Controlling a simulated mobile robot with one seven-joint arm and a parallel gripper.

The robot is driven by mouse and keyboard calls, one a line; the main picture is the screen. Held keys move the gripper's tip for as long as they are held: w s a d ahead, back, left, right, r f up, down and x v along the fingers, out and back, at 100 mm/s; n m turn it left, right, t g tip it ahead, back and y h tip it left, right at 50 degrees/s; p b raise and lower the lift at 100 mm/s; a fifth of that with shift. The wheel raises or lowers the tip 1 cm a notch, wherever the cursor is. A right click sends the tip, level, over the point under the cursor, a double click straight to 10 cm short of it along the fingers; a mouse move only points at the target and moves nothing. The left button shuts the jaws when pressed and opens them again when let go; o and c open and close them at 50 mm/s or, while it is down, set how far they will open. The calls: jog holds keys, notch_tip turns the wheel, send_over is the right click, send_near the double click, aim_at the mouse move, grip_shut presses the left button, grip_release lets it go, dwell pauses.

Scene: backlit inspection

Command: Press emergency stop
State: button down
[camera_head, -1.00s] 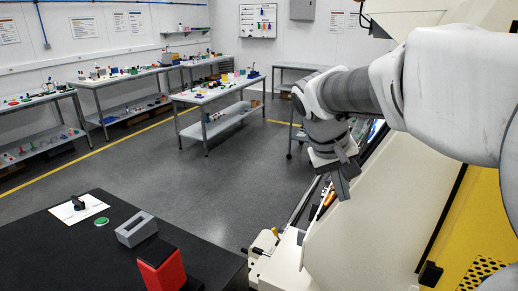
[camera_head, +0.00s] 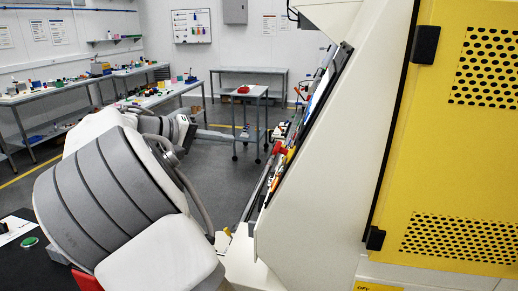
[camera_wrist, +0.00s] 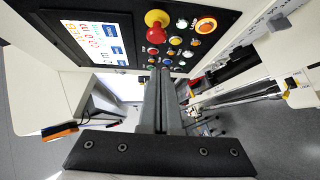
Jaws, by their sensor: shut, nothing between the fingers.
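The emergency stop looks to be the red mushroom button on a yellow collar (camera_wrist: 156,33), at the upper middle of a black control panel (camera_wrist: 130,60) in the wrist view. In the head view a red knob (camera_head: 277,147) stands out from the panel, seen edge-on. My gripper (camera_wrist: 161,75) is shut and empty, its fingers pointing toward the panel. Its tips appear just below the mushroom button in the picture, and apart from it. In the head view my gripper (camera_head: 230,137) is left of the panel, with a gap between.
A lit screen (camera_wrist: 97,42) is left of the buttons. Several small coloured buttons and an orange-red round control with a yellow ring (camera_wrist: 206,25) are to the right. A yellow perforated door (camera_head: 460,140) is at the right. A small table (camera_head: 245,92) stands behind.

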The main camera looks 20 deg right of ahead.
aim_at(279, 148)
jog(key=shift+w+a+r+h, duration=0.15)
jog(key=shift+w+a+h, duration=0.1)
jog(key=shift+a, duration=0.2)
jog(key=shift+w+a+r+h, duration=0.15)
jog(key=shift+a+h, duration=0.1)
jog(key=shift+a, duration=0.15)
jog(key=s+p+x, duration=0.1)
jog(key=s+x, duration=0.1)
jog(key=x, duration=1.1)
jog(key=shift+s+f, duration=0.25)
jog(key=shift+f, duration=0.1)
jog(key=shift+d, duration=0.1)
